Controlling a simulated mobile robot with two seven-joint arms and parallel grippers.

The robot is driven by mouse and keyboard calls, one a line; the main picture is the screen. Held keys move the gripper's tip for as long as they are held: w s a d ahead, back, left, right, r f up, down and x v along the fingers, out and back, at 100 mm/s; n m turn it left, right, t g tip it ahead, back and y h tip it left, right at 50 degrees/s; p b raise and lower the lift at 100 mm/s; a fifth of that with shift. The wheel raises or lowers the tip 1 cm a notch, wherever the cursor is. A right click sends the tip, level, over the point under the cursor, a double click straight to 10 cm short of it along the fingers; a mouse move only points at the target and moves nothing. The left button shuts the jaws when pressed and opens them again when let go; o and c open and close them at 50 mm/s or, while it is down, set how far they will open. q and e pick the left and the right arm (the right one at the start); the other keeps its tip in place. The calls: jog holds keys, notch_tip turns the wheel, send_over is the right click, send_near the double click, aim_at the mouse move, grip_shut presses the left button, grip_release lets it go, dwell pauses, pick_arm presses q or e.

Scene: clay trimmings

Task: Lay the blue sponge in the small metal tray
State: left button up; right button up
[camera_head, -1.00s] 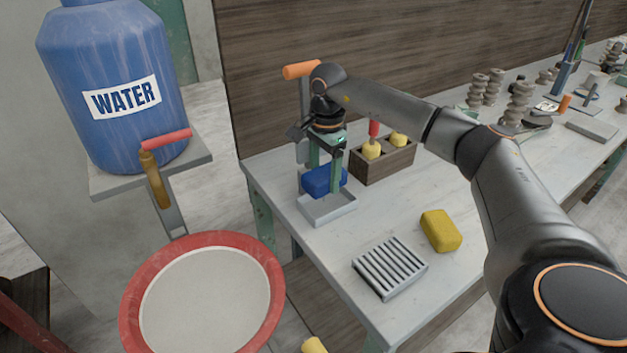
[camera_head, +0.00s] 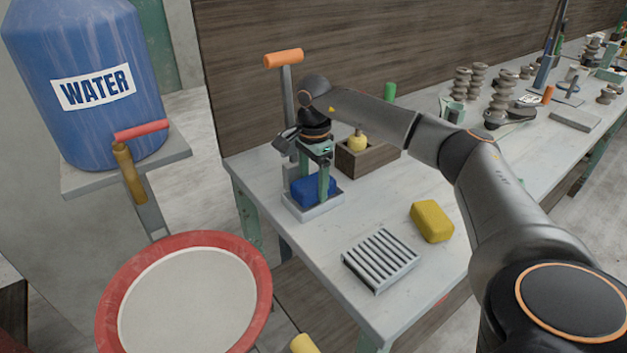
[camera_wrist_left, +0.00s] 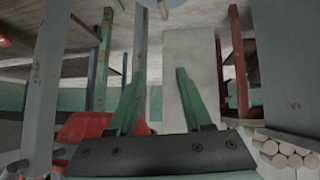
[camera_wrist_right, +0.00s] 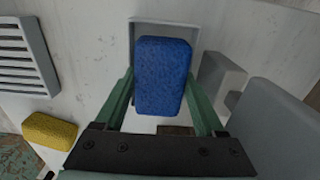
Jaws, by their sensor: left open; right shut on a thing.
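The blue sponge (camera_head: 314,189) is between the fingers of my right gripper (camera_head: 313,190), which is shut on it. The sponge is low over the small metal tray (camera_head: 313,214) at the table's left end, and its lower part seems within the rim. In the right wrist view the sponge (camera_wrist_right: 163,75) covers most of the tray (camera_wrist_right: 150,24), so I cannot tell whether it touches the tray floor. My left gripper (camera_wrist_left: 155,100) is open and empty in the left wrist view, away from the tabletop.
A ribbed soap rack (camera_head: 380,260) and a yellow sponge (camera_head: 432,221) lie right of the tray. A wooden box (camera_head: 370,160) stands behind it. An orange-topped post (camera_head: 284,58) rises close behind my right gripper. A red-rimmed basin (camera_head: 258,285) is at the front left.

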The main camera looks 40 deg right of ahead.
jog(key=shift+s+a+f, duration=0.2)
jog(key=shift+f, duration=0.55)
jog(key=o, duration=1.2)
jog(key=shift+a+f, duration=0.1)
jog(key=shift+c, duration=0.2)
notch_tip(320, 180, up, 14)
jog(key=p, duration=0.1)
jog(key=shift+w+d+r, duration=0.2)
jog(key=shift+d, duration=0.1)
jog(key=shift+s+f, duration=0.1)
